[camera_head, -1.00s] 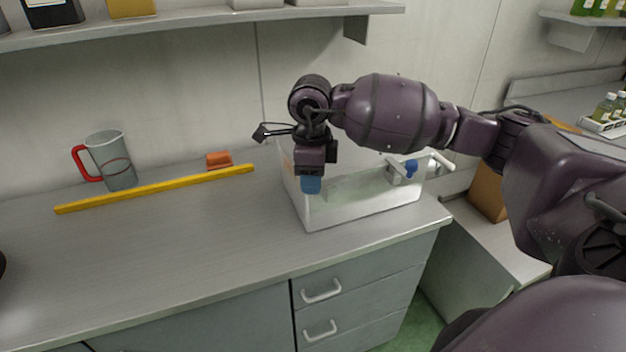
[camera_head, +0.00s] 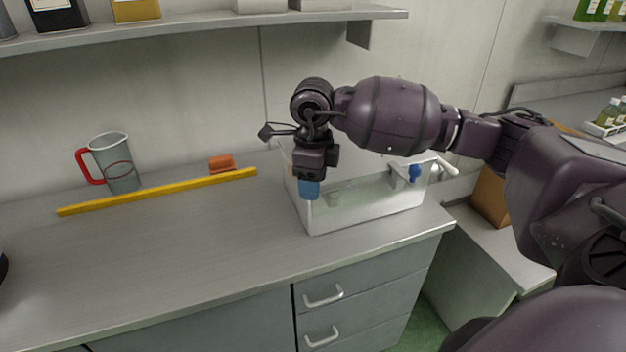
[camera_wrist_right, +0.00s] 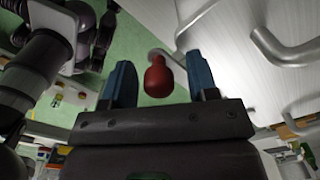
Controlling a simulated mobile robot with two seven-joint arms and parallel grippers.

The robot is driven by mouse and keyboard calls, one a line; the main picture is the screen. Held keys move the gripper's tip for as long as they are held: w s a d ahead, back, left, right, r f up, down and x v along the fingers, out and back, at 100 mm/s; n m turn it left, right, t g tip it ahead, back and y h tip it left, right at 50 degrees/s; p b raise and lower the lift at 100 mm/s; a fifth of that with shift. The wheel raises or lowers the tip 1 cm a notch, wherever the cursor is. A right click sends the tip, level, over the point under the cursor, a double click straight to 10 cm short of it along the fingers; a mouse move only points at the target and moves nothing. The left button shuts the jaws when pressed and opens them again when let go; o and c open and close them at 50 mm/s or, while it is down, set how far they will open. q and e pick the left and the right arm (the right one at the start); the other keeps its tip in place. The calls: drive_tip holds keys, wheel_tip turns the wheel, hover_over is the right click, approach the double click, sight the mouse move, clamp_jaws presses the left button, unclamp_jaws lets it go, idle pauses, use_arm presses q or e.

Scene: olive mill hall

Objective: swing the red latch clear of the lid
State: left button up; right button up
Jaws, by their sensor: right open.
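My right gripper (camera_head: 309,190) points down at the left end of a clear tank (camera_head: 370,208) on the counter, its blue fingertips in front of the tank wall. In the right wrist view the gripper (camera_wrist_right: 160,72) is open, its two blue fingers apart. A red rounded knob (camera_wrist_right: 158,77) shows in the gap between them, with a grey rod behind it. I cannot tell whether the fingers touch it. The knob looks like the latch's grip; in the head view it is hidden. I cannot make out a lid clearly. My left gripper is not in view.
A tap with a blue part (camera_head: 415,173) is at the tank's right end. A shelf (camera_head: 200,35) hangs above. The front left counter (camera_head: 170,250) is clear.

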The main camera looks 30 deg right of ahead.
wheel_tip(320, 180, up, 11)
drive_tip(key=shift+f, duration=0.1)
idle(0.4)
idle(0.4)
